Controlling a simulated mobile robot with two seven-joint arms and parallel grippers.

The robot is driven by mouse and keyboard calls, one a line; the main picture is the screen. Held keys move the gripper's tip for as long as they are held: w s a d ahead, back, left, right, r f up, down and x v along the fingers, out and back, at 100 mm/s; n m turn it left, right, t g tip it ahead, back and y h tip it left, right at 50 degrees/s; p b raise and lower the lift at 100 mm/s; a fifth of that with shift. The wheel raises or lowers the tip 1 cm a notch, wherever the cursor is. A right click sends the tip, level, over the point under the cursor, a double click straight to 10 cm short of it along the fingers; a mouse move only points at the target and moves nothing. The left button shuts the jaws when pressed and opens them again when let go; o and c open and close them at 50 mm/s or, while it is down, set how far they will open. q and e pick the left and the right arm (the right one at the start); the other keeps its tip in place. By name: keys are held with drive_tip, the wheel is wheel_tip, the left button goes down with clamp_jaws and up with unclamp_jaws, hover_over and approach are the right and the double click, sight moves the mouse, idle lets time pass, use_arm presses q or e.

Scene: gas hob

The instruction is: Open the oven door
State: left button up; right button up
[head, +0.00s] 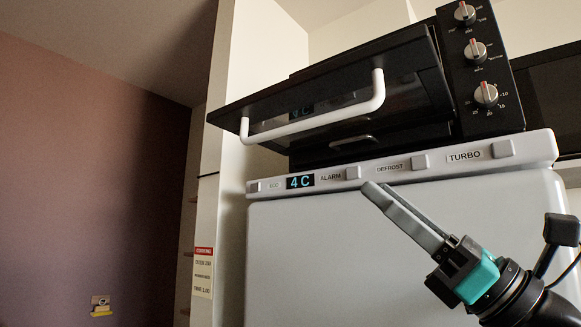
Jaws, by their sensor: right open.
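The black oven (470,95) stands on top of a white fridge-like appliance. Its dark glass door (330,90) slants outward from the oven body, seen from below, and looks at least partly open; the exact angle is hard to judge. A white bar handle (335,110) runs across the door. My right gripper (375,187) is in front of the white appliance, below the oven and its handle. It is open and empty, its fingers pointing up and left, and appears clear of the handle. My left gripper is out of view.
The white appliance (370,250) has a control strip with a display reading 4 C (300,181) and several buttons. Several knobs (475,50) line the oven's right side. A pale cabinet side (240,160) stands at the left. Open space lies left of it.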

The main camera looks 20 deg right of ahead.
drive_tip(key=n, duration=0.1)
drive_tip(key=p, duration=0.8)
approach(304, 125)
drive_tip(key=d+x, duration=0.1)
drive_tip(key=x, duration=0.4)
drive_tip(key=shift+g+y, duration=0.3)
drive_tip(key=shift+g, duration=0.1)
drive_tip(key=p+x, duration=0.2)
drive_tip(key=x, duration=0.2)
drive_tip(key=shift+w+a+r, duration=0.2)
drive_tip(key=shift+w, duration=0.1)
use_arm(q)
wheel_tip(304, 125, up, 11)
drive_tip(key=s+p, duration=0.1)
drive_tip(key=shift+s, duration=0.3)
use_arm(e)
drive_tip(key=shift+w+a+r, duration=0.35)
drive_tip(key=shift+w+a, duration=0.05)
clamp_jaws()
